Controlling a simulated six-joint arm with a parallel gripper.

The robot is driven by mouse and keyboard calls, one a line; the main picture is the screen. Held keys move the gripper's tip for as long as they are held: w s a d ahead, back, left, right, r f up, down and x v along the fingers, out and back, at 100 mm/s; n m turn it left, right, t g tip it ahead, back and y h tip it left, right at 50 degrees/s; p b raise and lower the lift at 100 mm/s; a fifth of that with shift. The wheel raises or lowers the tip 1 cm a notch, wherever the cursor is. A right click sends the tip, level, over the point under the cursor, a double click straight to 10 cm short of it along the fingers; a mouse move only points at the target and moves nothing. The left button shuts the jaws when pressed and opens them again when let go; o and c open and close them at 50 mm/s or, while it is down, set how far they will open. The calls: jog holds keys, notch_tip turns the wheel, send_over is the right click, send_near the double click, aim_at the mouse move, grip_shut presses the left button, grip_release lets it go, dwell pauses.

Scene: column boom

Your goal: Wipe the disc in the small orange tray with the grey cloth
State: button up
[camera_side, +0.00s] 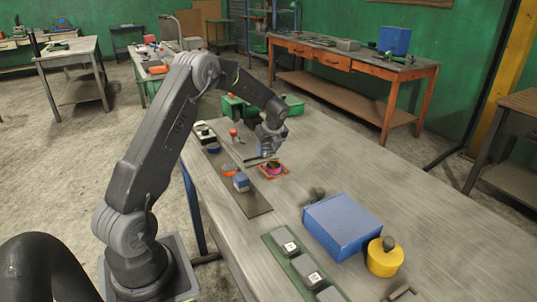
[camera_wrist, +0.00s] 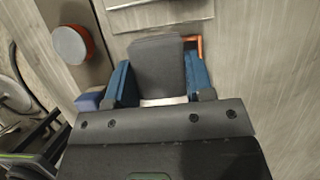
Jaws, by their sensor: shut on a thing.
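The small orange tray (camera_side: 286,173) lies on the table just in front of my gripper in the side view. A round pink-and-dark disc (camera_side: 274,167) sits in it. My gripper (camera_side: 267,152) is low, just behind the tray. In the wrist view my gripper (camera_wrist: 160,85) has its blue fingers shut on a grey piece, the grey cloth (camera_wrist: 158,62). Only a corner of the orange tray (camera_wrist: 198,42) shows past the cloth, and the disc is hidden there. I cannot tell whether the cloth touches the disc.
An orange-topped round piece (camera_side: 230,170) and a blue block (camera_side: 241,184) stand on a dark strip (camera_side: 256,205) left of the tray. A large blue box (camera_side: 343,225) and a yellow pot (camera_side: 383,262) stand at the front right. The table right of the tray is clear.

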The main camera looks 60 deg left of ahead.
jog(key=shift+r, duration=2.35)
